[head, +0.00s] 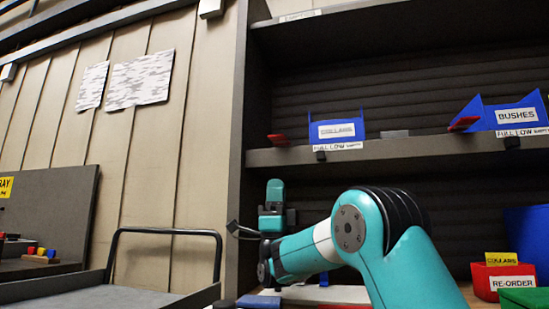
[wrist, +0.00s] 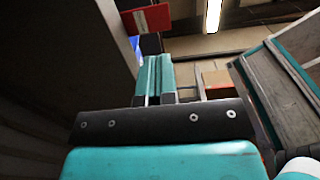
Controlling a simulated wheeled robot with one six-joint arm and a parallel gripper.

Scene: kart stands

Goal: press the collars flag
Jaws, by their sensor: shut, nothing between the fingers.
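A blue bin (head: 337,130) stands on the shelf left of centre in the head view; its label is too small to read. A second red flag (head: 464,124) is beside the bin marked BUSHES (head: 507,114). The only tag I can read as COLLARS is yellow (head: 501,259), low at the right. My gripper (head: 274,184) points up below the left flag, apart from it. In the wrist view its teal fingers (wrist: 158,60) are together and empty, with a red piece (wrist: 146,18) beyond their tips.
A red RE-ORDER box (head: 503,282) and a green box (head: 524,299) stand low at the right. A cart with a black handle (head: 165,231) is at the left.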

